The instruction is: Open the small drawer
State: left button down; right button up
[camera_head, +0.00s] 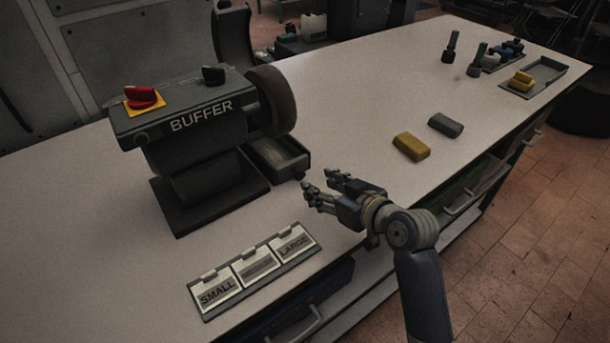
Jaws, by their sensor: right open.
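The workbench's front has drawers with metal handles. One drawer handle (295,326) shows at the bottom edge, by a dark blue front, partly cut off. Another handle (463,203) shows on the front farther along to the right. I cannot tell which drawer is the small one. My right gripper (318,188) is open and empty above the bench top, right of the buffer and above the label plate. It is apart from the handles. My left gripper is not in view.
A label plate (255,271) reading SMALL and LARGE lies on the white bench (90,240). The buffer machine (205,135) stands behind it. A yellow block (411,147) and a grey block (446,125) lie right. Bottles and a tray (548,72) stand at the far end.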

aim_at(302, 177)
jog(key=x, duration=0.5)
jog(key=shift+w+a+f, duration=0.15)
jog(key=shift+w+a, duration=0.1)
jog(key=shift+w, duration=0.05)
jog(key=shift+w+a+f+p, duration=0.15)
jog(key=shift+w+a+p, duration=0.1)
jog(key=shift+w+p, duration=0.1)
jog(key=shift+w+a+f, duration=0.1)
jog(key=shift+w+f, duration=0.05)
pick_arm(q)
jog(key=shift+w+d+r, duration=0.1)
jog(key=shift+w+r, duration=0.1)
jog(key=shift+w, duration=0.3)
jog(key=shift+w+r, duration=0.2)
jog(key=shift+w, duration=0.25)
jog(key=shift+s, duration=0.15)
pick_arm(e)
jog(key=shift+c, duration=1.1)
grip_shut()
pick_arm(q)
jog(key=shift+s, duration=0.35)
